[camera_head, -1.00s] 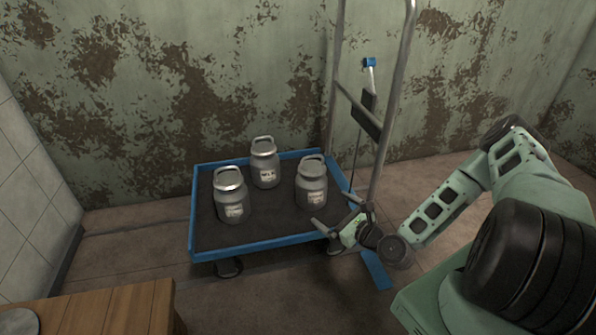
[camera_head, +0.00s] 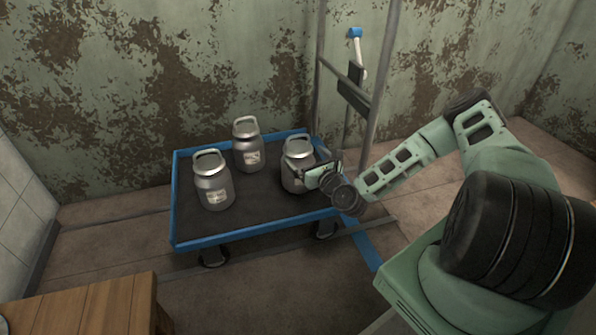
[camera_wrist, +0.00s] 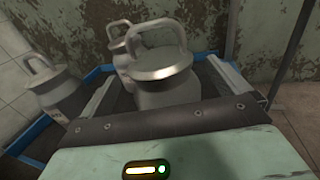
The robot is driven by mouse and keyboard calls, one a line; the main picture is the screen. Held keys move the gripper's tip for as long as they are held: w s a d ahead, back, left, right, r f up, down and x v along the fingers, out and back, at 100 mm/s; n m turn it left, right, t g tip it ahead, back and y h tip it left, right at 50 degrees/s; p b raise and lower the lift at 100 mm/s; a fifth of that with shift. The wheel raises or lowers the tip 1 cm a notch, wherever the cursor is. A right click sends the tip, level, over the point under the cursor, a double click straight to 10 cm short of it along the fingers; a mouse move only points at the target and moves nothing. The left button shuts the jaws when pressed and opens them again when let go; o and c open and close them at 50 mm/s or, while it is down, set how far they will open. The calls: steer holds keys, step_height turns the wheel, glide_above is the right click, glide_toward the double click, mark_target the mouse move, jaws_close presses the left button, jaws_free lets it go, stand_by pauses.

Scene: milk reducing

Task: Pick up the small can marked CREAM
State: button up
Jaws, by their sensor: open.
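Three grey metal cans with top handles stand upright on the cart: a left can (camera_head: 213,184), a back can (camera_head: 247,146) and a right can (camera_head: 297,153). The left and back cans bear pale labels too small to read surely; the right can's label is hidden. I cannot tell which is marked CREAM. My gripper (camera_head: 308,178) is open at the right can, partly covering its front. In the wrist view, the right can (camera_wrist: 165,72) stands between my two spread fingers, without a visible grip.
The cart has a dark bed, a blue rim (camera_head: 205,241) and a tall metal handle frame (camera_head: 372,120) at its right back. A wooden table (camera_head: 90,305) is at the lower left. A peeling wall stands close behind the cart.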

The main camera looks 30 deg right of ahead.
mark_target(298, 150)
steer(key=w+b, duration=0.2)
steer(key=w, duration=0.1)
steer(key=w+b, duration=0.1)
steer(key=shift+w+d+f, duration=0.1)
steer(key=shift+w+f, duration=0.2)
steer(key=shift+w, duration=0.1)
steer(key=shift+w+r, duration=0.1)
steer(key=shift+w, duration=0.25)
steer(key=shift+c, duration=0.3)
